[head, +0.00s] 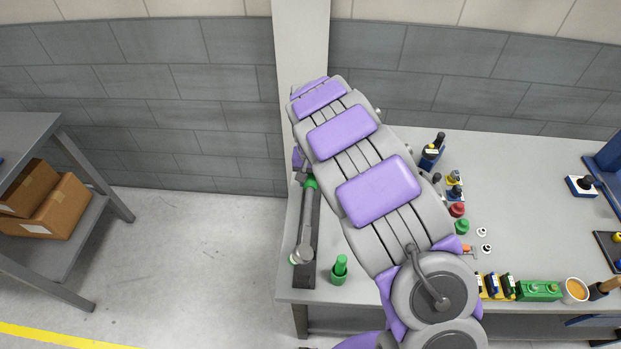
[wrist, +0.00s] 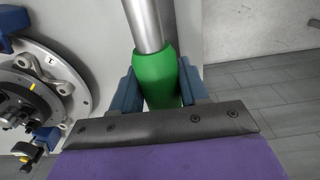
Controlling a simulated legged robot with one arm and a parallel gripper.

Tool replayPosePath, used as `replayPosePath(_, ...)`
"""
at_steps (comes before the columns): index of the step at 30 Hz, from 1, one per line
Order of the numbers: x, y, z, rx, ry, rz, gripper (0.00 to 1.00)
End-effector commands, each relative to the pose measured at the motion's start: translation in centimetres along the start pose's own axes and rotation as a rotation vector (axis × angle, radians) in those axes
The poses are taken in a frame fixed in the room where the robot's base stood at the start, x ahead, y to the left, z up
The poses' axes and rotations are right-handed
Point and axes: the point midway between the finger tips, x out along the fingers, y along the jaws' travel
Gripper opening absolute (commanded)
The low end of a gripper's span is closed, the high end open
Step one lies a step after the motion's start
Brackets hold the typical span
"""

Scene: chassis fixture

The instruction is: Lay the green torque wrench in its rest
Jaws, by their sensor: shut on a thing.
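The green torque wrench (head: 307,212) has a grey shaft and a green grip. In the head view it runs along the left edge of the bench, over a long dark strip (head: 308,275) that looks like its rest. I cannot tell whether the wrench touches the strip. In the wrist view, my gripper (wrist: 160,88) is shut on the wrench's green grip (wrist: 157,80), with a blue finger on each side. The metal shaft (wrist: 147,22) extends away from the grip. In the head view my own arm mostly hides the gripper.
A green peg-like part (head: 340,269) stands just right of the strip. Small parts, including a green block (head: 539,290) and an orange-filled cup (head: 575,290), line the bench (head: 540,220). The wrist view shows a round metal flange (wrist: 45,85) at left. Floor (head: 190,260) left of the bench is clear.

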Motion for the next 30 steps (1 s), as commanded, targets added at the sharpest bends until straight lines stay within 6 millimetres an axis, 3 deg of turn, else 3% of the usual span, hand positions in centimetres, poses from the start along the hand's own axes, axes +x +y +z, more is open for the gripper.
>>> replayPosePath(30, -6.1, 2.7, -0.3, -0.016, 0.022, 0.528, 0.00)
